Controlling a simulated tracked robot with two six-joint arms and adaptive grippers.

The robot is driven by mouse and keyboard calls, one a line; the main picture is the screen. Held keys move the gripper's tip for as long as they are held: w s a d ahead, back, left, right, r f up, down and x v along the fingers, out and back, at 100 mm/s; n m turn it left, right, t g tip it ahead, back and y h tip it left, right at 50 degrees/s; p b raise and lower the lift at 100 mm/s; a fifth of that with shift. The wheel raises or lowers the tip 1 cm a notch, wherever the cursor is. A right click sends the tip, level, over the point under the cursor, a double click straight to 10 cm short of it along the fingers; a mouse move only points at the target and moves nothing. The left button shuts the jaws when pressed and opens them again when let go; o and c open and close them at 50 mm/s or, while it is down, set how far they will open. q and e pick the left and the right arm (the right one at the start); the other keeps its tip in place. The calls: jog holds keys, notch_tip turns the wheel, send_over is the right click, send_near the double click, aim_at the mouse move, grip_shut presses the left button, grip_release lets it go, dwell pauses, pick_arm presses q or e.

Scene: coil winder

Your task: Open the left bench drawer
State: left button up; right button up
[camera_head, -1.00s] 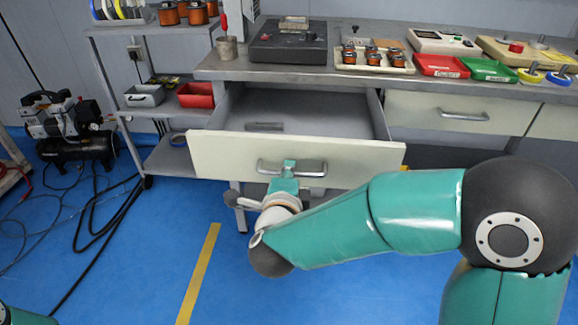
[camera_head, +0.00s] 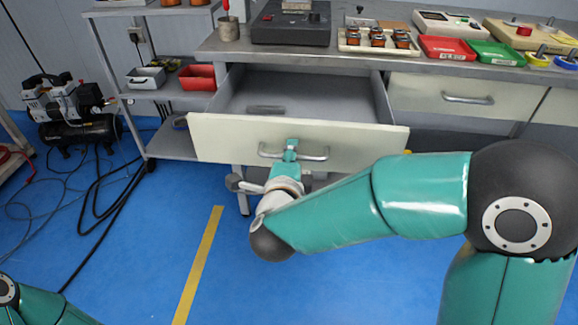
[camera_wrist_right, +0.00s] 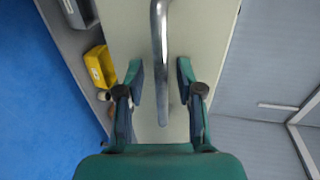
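The left bench drawer (camera_head: 225,139) is pulled well out from under the bench top, and its grey inside shows. A small dark slot or bar (camera_head: 265,109) shows inside. Its cream front bears a metal bar handle (camera_head: 316,155). My right gripper (camera_head: 291,148) is at the middle of this handle. In the right wrist view, the handle (camera_wrist_right: 159,40) runs between the two fingers of the right gripper (camera_wrist_right: 160,82). The fingers stand apart with a visible gap on each side of the bar. My left gripper is out of view; only part of the left arm shows at lower left.
A closed drawer (camera_head: 420,98) sits to the right. The bench top (camera_head: 345,62) carries a dark box, a parts tray, and red and green trays. A shelf cart (camera_head: 165,143) stands left of the drawer, with a compressor (camera_head: 70,112) farther left.

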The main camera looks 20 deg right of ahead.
jog(key=v, duration=1.1)
jog(key=shift+s+a, duration=0.15)
jog(key=shift+s, duration=0.15)
